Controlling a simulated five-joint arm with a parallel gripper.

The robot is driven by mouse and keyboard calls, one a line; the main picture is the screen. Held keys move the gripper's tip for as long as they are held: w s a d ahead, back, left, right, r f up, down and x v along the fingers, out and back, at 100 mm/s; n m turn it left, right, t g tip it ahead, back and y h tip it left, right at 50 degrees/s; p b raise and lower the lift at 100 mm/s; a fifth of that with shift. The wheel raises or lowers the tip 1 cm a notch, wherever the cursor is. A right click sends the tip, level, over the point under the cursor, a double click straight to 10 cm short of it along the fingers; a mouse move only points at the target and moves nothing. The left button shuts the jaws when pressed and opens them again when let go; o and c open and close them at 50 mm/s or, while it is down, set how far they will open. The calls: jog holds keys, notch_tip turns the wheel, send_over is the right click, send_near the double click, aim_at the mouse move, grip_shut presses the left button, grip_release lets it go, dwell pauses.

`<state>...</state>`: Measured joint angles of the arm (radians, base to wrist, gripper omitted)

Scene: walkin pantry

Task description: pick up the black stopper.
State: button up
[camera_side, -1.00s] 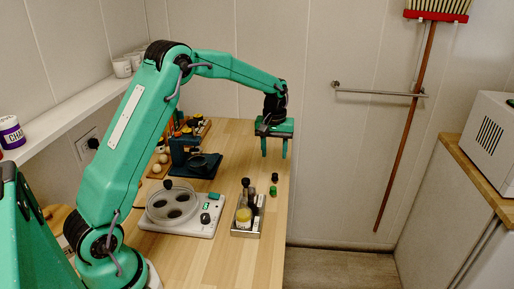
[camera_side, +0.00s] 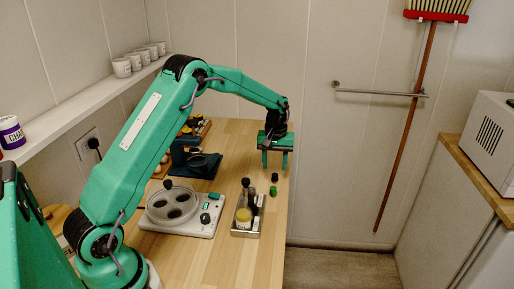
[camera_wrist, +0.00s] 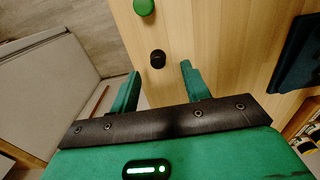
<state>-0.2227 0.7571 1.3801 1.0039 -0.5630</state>
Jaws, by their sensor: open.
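The black stopper (camera_side: 275,177) is a small dark piece on the wooden worktop near its right edge. In the wrist view the black stopper (camera_wrist: 157,59) lies just beyond the fingertips, between their lines. My gripper (camera_side: 275,164) is open and empty, pointing down, above and slightly behind the stopper in the side view. In the wrist view my gripper (camera_wrist: 160,70) shows both green fingers apart. I cannot tell the exact height of the fingertips above the worktop.
A green stopper (camera_side: 273,191) lies near the black one; it also shows in the wrist view (camera_wrist: 144,7). A metal tray (camera_side: 239,233) with bottles stands to the front left. A white device (camera_side: 207,229) with a round clear-sided dish and a dark stand (camera_side: 197,166) are further left.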

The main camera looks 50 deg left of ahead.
aim_at(275, 174)
jog(key=shift+f, duration=0.1)
jog(key=shift+d+f, duration=0.15)
jog(key=shift+f, duration=2.35)
grip_shut()
